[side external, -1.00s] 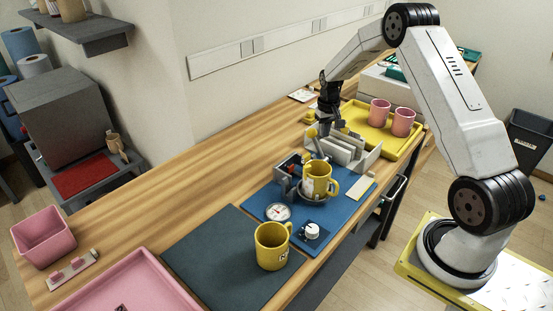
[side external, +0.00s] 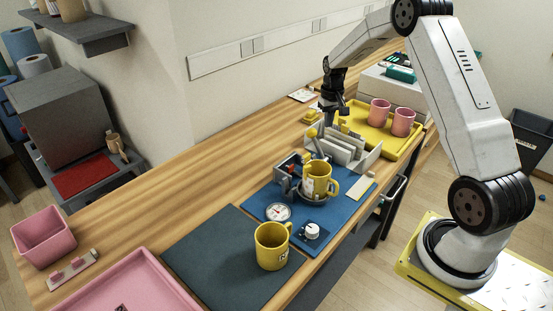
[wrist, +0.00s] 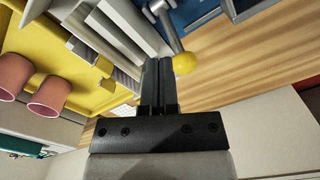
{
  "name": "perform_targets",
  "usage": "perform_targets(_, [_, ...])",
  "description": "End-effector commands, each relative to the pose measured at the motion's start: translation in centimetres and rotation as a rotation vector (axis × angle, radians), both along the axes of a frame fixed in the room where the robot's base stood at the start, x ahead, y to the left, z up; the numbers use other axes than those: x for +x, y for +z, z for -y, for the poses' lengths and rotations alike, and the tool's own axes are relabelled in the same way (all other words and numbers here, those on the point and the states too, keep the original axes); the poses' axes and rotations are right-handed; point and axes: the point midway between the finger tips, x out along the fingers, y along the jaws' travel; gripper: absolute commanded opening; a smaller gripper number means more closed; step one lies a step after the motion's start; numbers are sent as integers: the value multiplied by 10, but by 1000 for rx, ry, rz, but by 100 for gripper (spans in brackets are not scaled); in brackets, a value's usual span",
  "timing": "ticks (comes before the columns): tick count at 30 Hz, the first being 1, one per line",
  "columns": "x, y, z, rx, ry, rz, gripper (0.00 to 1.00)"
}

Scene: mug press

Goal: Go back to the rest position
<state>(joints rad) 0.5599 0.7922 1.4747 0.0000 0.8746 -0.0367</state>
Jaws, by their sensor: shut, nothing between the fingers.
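My gripper (side external: 329,126) is shut and empty, above the wooden bench at the far side of the white rack. In the wrist view the closed fingers (wrist: 158,64) lie together, with the press lever's yellow knob (wrist: 184,63) just beyond their tips in the picture. In the side view the lever knob (side external: 312,133) is left of and below my gripper. A yellow mug (side external: 316,178) sits in the press on the blue mat (side external: 260,201). Another yellow mug (side external: 270,247) stands on the dark mat (side external: 205,255).
The white slotted rack (side external: 352,150) stands beside the press. A yellow tray (side external: 388,142) holds two pink cups (side external: 403,122). A dial gauge (side external: 278,212) and a knob box (side external: 312,233) lie near the press. The bench's left middle (side external: 165,190) is clear.

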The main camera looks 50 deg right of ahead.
Motion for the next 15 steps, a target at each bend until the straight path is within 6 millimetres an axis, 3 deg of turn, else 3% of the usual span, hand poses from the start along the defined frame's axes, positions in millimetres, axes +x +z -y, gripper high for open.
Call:
perform_targets(8, [0,2,-6,-1,9,3,0])
perform_targets(15, [-2,14,-44,-14,67,25,0])
